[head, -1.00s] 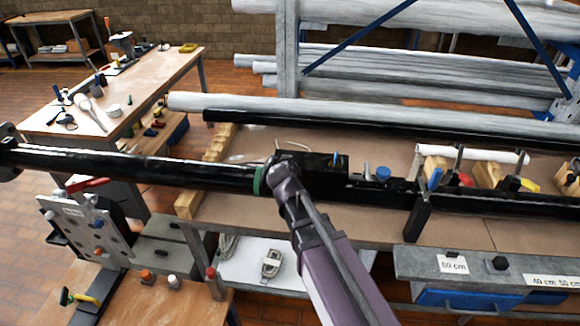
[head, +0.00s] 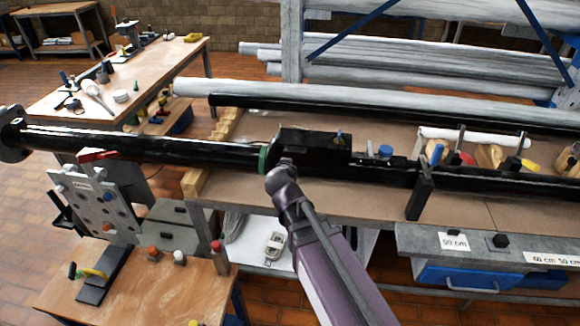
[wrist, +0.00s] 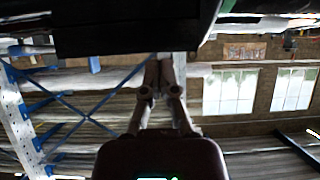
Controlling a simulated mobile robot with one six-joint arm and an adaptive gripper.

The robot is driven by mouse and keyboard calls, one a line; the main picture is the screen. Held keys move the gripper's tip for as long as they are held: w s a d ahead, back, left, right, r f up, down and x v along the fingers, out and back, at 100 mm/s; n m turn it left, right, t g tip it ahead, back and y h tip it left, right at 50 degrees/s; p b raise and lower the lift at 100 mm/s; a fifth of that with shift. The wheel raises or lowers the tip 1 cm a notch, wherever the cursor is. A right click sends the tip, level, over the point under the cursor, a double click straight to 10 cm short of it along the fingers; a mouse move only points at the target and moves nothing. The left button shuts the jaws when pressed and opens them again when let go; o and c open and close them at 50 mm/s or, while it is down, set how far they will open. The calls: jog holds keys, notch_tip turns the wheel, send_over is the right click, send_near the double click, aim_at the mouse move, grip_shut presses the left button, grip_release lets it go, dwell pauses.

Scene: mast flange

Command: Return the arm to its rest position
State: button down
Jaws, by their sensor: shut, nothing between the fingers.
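My purple arm rises from the bottom of the head view, and its dark wrist end (head: 282,178) is just in front of the black mast (head: 150,145), near its green ring (head: 263,160). I cannot tell whether it touches the mast. The gripper's fingers are not clear in the head view. In the wrist view my gripper (wrist: 160,72) is shut and empty, its two fingers side by side. A dark beam-like body (wrist: 130,38) crosses the top of that view, close to the fingertips. The mast's end flange (head: 13,133) is at the far left.
A long workbench (head: 480,215) carries the mast, clamps and wooden blocks. A grey hole plate (head: 95,205) stands on a small wooden table (head: 150,290) at front left. A pipe rack (head: 292,45) stands behind. Tiled floor is open at the left.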

jog(key=shift+d, duration=0.1)
dwell(0.4)
jog(key=s+d+f+g+h, duration=0.1)
jog(key=s+d+f+g, duration=0.15)
jog(key=d, duration=0.45)
jog(key=s+d+f+g+h, duration=0.1)
jog(key=s+d+f+g, duration=0.15)
jog(key=d, duration=0.45)
jog(key=s+d+f+g+y, duration=0.2)
jog(key=s+d+f+g, duration=0.2)
jog(key=s+d, duration=0.5)
jog(key=g, duration=0.2)
jog(key=shift+s+n+g+y, duration=0.3)
jog(key=shift+g, duration=0.1)
jog(key=c, duration=1.4)
grip_release()
jog(key=shift+f, duration=0.1)
